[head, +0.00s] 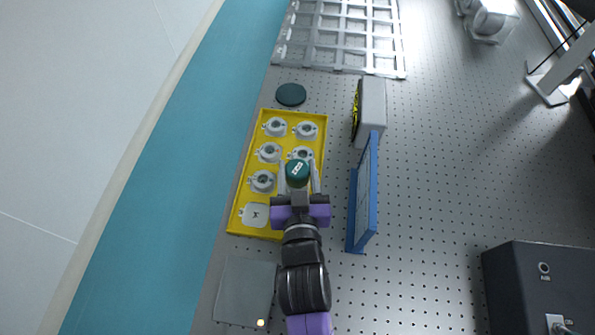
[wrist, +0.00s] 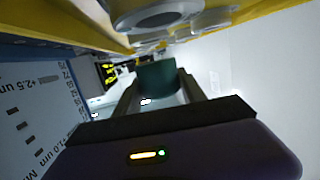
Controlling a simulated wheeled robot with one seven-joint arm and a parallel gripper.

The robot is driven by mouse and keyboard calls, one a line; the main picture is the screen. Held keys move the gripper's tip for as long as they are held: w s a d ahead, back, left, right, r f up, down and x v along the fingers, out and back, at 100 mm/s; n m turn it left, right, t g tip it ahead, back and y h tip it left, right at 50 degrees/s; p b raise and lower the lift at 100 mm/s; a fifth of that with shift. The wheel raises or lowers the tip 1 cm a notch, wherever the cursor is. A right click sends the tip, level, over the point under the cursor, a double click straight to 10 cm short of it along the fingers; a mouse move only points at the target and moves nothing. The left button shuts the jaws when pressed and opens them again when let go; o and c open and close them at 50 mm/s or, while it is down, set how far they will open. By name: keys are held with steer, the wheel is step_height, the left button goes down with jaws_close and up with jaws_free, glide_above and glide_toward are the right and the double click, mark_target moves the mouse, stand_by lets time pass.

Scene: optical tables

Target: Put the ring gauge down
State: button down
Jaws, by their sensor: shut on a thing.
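My gripper (head: 299,171) is shut on the ring gauge (head: 296,175), a dark green cylinder with a white marking on its top. The ring gauge also shows between the fingers in the wrist view (wrist: 157,82). In the head view it appears over the right column of a yellow tray (head: 252,197). My gripper and arm hide the tray's near right part.
A dark green disc (head: 291,94) lies beyond the tray. A blue upright panel (head: 363,195) and a grey box (head: 371,112) stand close on the right. A metal grid rack (head: 345,35) is at the back. A dark box (head: 530,290) stands front right; perforated tabletop between is clear.

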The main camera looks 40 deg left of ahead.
steer(key=shift+f, duration=0.45)
steer(key=shift+f+b, duration=0.4)
steer(key=shift+f, duration=0.05)
steer(key=shift+f, duration=0.2)
steer(key=c, duration=0.8)
jaws_free()
steer(key=shift+o, duration=0.7)
steer(key=shift+f, duration=0.2)
steer(key=shift+s, duration=0.1)
steer(key=shift+r, duration=0.15)
